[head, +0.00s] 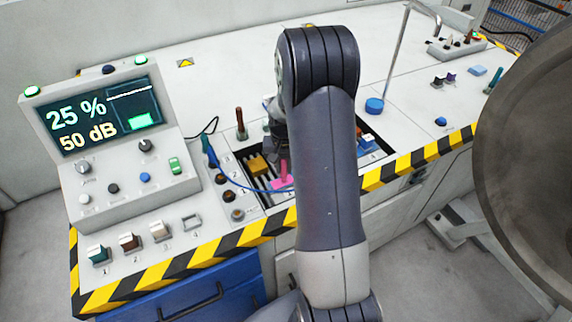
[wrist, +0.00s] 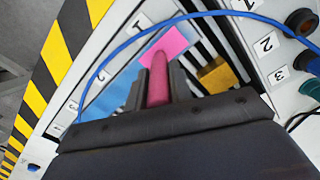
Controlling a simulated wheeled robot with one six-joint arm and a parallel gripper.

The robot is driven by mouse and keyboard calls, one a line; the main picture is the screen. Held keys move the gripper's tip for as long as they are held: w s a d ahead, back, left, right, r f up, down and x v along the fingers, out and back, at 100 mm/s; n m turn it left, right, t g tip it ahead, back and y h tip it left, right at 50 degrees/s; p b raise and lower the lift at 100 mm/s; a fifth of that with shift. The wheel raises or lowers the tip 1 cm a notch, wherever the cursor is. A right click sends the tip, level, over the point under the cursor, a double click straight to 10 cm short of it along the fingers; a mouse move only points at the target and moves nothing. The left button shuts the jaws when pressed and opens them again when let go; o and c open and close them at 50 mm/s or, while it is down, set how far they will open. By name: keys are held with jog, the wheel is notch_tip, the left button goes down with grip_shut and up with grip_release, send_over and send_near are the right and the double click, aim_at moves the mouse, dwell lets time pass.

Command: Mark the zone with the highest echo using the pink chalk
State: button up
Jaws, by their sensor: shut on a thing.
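My gripper (wrist: 158,88) is shut on the pink chalk (wrist: 158,72), whose rounded end points out past the fingertips. In the head view, my gripper (head: 279,150) is low over the slotted tray, partly behind my arm, with the chalk (head: 284,167) below it. A flat bright pink patch (wrist: 168,45) lies at the chalk's tip, near label 1; it also shows in the head view (head: 283,183). I cannot tell whether the chalk touches it. The display (head: 98,114) reads 25 % and 50 dB.
A yellow block (wrist: 216,75) sits in the tray beside the patch. A blue cable (wrist: 145,35) loops across the tray. Numbered sockets (head: 230,195) line its left side. A large grey wheel (head: 530,150) stands at right. A blue flat area (wrist: 108,100) lies left of the chalk.

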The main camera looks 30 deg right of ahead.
jog(key=shift+a, duration=0.15)
jog(key=shift+a, duration=0.4)
jog(key=shift+a, duration=0.1)
jog(key=shift+a, duration=0.4)
jog(key=shift+a, duration=0.1)
jog(key=shift+a, duration=0.35)
jog(key=shift+r, duration=0.1)
notch_tip(320, 180, up, 7)
jog(key=p, duration=0.4)
dwell(0.3)
